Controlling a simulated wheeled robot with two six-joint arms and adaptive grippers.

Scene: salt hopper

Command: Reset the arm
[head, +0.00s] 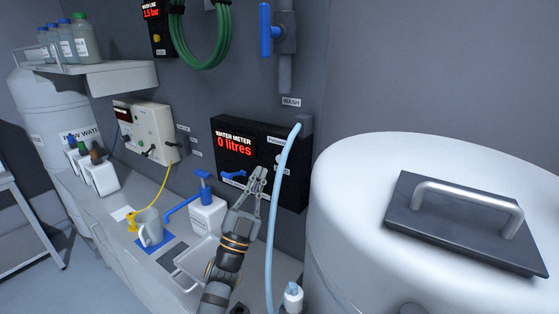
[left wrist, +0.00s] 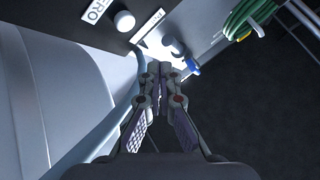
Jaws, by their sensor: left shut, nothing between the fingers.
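My left arm comes up from the bottom of the head view. Its gripper (head: 258,180) is shut and empty, in front of the lower part of the black water meter (head: 232,130), which reads 0 litres. In the left wrist view the gripper (left wrist: 158,68) has its fingertips together, with nothing between them. A white knob (left wrist: 124,21) and a blue-tipped lever (left wrist: 192,65) show beyond the fingers there. My right gripper is not in either view.
A light blue hose (head: 277,210) hangs just right of my left gripper. A large white tank (head: 350,185) with a dark handled lid (head: 420,220) fills the right. A pump bottle (head: 208,215), a mug (head: 149,228) and a metal tray (head: 187,280) stand on the counter at left.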

